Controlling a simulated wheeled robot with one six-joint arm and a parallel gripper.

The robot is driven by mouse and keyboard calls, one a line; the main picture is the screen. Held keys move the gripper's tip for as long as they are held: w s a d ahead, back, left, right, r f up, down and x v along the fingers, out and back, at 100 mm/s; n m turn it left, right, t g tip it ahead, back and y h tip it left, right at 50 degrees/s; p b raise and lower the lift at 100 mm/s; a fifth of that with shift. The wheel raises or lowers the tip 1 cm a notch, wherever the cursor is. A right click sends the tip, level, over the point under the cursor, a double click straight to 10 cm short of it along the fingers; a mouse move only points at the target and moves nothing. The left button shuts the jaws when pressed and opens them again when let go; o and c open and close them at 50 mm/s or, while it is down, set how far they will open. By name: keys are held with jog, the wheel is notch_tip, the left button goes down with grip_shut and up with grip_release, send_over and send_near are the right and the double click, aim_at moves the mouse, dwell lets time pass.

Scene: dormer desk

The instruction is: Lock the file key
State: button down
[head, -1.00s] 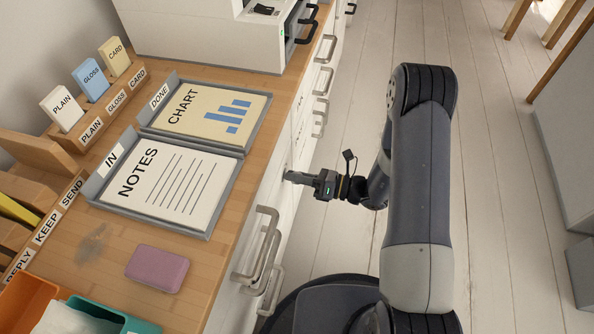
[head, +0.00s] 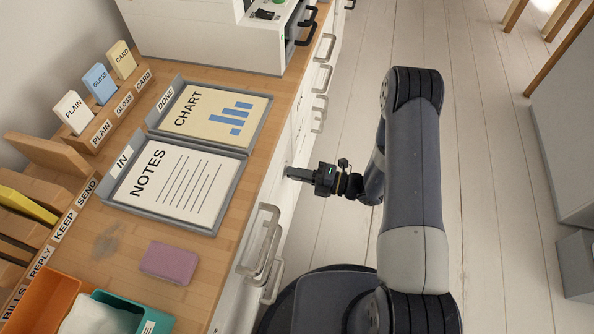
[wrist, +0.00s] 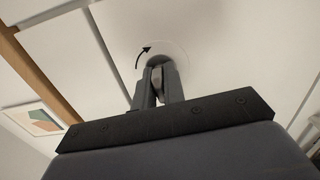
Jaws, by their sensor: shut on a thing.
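The file key (wrist: 157,80) is a small grey piece at a round plate on a white drawer front, seen in the wrist view. A curved black arrow (wrist: 142,55) is printed beside it. My gripper (wrist: 157,84) is shut on the key, one finger on each side, and the fingers hide much of it. In the head view my gripper (head: 290,174) reaches left to the white cabinet front (head: 277,178) below the desk edge. The key cannot be made out there.
Drawer handles (head: 262,245) stick out of the front nearer me, and more handles (head: 321,85) farther along. On the desk are the NOTES tray (head: 197,224), CHART tray (head: 257,125) and a pink block (head: 170,262). The floor (head: 490,180) to the right is clear.

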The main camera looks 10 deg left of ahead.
jog(key=shift+m, duration=0.5)
jog(key=c, duration=1.5)
grip_release()
jog(key=s+d+p, duration=0.1)
jog(key=d, duration=0.9)
jog(key=shift+s+d, duration=0.25)
jog(key=shift+d, duration=0.1)
jog(key=a, duration=0.3)
jog(key=w+a, duration=0.1)
jog(key=a, duration=0.3)
jog(key=a+b, duration=0.1)
jog(key=a, duration=0.2)
jog(key=shift+w+a, duration=0.25)
jog(key=shift+a, duration=0.1)
